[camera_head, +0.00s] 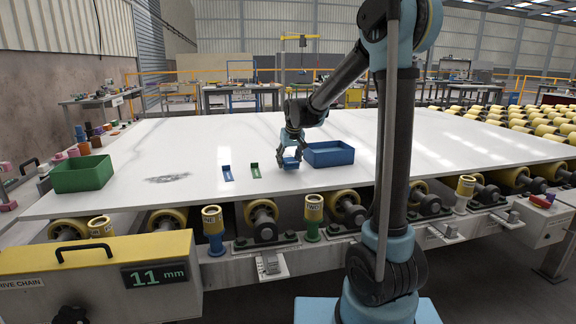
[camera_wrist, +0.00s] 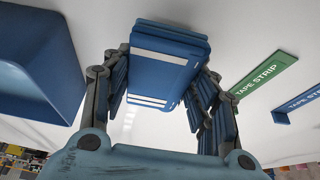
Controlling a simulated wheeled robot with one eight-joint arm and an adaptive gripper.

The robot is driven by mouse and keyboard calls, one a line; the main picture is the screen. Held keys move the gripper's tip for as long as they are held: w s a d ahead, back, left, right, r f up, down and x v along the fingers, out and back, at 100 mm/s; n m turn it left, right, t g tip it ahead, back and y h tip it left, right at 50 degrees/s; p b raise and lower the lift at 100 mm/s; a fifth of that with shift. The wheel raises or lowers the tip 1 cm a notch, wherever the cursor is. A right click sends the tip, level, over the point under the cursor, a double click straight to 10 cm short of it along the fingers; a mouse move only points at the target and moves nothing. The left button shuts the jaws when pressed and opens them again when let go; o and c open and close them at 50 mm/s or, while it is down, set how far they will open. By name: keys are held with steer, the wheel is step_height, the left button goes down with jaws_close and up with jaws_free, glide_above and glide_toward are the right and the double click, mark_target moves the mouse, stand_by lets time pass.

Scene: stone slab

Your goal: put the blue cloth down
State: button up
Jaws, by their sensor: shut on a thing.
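My gripper (camera_head: 290,156) is over the white stone slab, just left of the blue bin. It is shut on the blue cloth (camera_wrist: 168,62), a folded blue block with white stripes, with fingers on both sides in the wrist view. In the head view the cloth (camera_head: 291,164) shows small below the fingers. I cannot tell whether it touches the slab. A blue tape strip (camera_head: 227,173) and a green tape strip (camera_head: 255,170) lie on the slab left of my gripper. They also show at the right of the wrist view, green (camera_wrist: 264,72) and blue (camera_wrist: 302,102).
The blue bin (camera_head: 330,155) stands close to the right of my gripper. A green bin (camera_head: 82,175) stands at the slab's left end. A dark smudge (camera_head: 167,179) marks the slab (camera_head: 420,150). Rollers and cups line the near edge. The slab behind is clear.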

steer(key=shift+f, duration=0.65)
steer(key=shift+f, duration=0.25)
steer(key=shift+s+d+f, duration=0.1)
steer(key=shift+s+f, duration=0.1)
steer(key=o, duration=1.1)
steer(key=shift+w+f, duration=0.2)
steer(key=shift+f, duration=0.15)
steer(key=shift+r, duration=0.15)
steer(key=shift+r, duration=0.15)
